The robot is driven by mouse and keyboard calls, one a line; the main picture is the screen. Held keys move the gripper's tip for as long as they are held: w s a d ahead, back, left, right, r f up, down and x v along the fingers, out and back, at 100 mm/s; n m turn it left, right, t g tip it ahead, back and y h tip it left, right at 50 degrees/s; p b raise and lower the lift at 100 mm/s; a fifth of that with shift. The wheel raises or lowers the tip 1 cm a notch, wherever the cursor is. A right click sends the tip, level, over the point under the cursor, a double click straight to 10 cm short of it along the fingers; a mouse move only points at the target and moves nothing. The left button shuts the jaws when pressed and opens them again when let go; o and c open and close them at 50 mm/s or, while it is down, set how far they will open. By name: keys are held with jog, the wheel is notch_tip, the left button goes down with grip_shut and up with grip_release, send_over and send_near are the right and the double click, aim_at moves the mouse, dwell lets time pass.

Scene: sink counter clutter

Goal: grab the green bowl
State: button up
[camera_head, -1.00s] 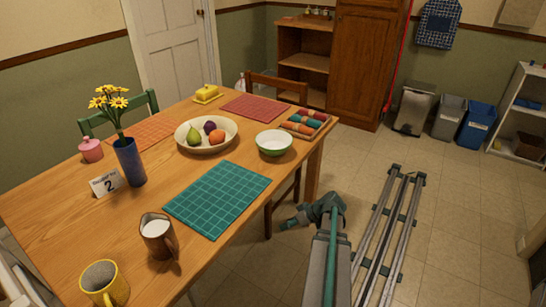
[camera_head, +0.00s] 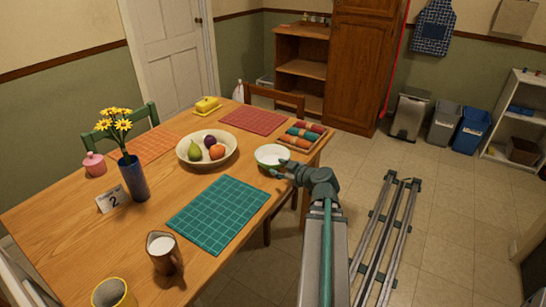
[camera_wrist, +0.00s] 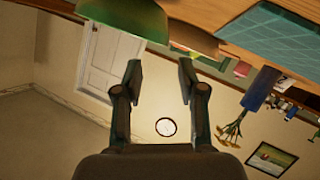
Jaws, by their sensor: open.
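The green bowl (camera_head: 268,157), green outside and white inside, stands upright near the right edge of the wooden table (camera_head: 238,258). My gripper (camera_head: 279,169) is open and empty at the near right side of the bowl, with its fingertips close to the rim. In the wrist view, which is upside down, the bowl (camera_wrist: 130,18) fills part of the top edge, just beyond my open fingers (camera_wrist: 160,72). Nothing is between the fingers. I cannot tell whether a fingertip touches the bowl.
A tray of rolled cloths (camera_head: 300,136) stands right behind the bowl. A cream fruit bowl (camera_head: 182,152) is to its left, and a teal placemat (camera_head: 218,211) lies in front. A pitcher (camera_head: 163,253) stands nearer. Floor right of the table is open around the rails (camera_head: 385,235).

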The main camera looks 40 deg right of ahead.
aim_at(261, 163)
jog(key=shift+w+a+r, duration=0.15)
jog(key=shift+w+a, duration=0.05)
jog(key=shift+a, duration=0.2)
jog(key=shift+w, duration=0.3)
jog(key=p+x, duration=0.2)
jog(key=x, duration=0.8)
jog(key=shift+f, duration=0.25)
grip_shut()
